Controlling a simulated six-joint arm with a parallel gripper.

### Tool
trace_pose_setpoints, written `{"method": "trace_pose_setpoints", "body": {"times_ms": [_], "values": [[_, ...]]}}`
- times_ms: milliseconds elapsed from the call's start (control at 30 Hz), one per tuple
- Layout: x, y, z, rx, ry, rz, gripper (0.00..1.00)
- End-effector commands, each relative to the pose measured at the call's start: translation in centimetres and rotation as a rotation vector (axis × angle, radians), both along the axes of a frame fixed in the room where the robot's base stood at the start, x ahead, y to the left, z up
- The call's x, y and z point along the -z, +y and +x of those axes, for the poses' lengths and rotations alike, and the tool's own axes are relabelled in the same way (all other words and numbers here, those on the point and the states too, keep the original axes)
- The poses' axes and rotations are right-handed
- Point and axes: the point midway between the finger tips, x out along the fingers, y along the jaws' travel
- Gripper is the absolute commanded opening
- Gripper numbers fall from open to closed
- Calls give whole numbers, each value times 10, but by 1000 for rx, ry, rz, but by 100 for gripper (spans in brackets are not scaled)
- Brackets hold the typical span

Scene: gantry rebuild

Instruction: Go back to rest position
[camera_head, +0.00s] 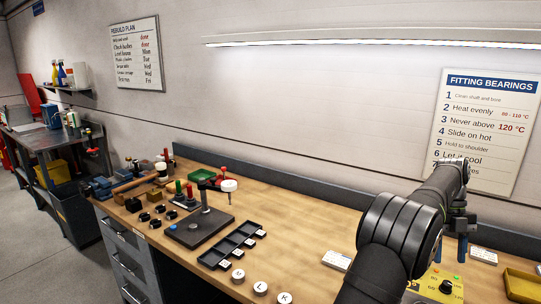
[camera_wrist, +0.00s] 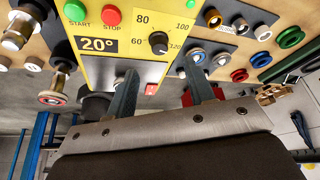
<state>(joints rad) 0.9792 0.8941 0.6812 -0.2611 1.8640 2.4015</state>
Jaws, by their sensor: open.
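My gripper (camera_head: 463,246) is at the right of the head view, over the workbench (camera_head: 300,222) and near the back ledge, with its blue fingers pointing down. In the wrist view my gripper (camera_wrist: 162,82) has its two fingers apart with nothing held between them. Beyond the fingers is a yellow control panel (camera_wrist: 105,20) with a green START button, a red STOP button, a black dial and a display reading 20°. Its yellow box also shows in the head view (camera_head: 455,276), partly hidden by my arm.
A black plate with an upright post (camera_head: 198,228) and a black compartment tray (camera_head: 232,245) stand left of my arm. Round lettered pieces (camera_head: 261,288) lie at the front. A yellow bin (camera_head: 522,285) is at right. Coloured rings (camera_wrist: 290,37) lie beside the panel. Bare wood lies mid-bench.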

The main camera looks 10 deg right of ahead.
Motion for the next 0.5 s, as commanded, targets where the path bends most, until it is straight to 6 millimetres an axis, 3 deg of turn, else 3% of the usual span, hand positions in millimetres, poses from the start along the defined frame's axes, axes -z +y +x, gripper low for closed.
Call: {"method": "trace_pose_setpoints", "body": {"times_ms": [300, 500], "values": [[46, 6, -19, 0, 1, 1, 49], [61, 7, -25, 0, -1, -1, 49]]}}
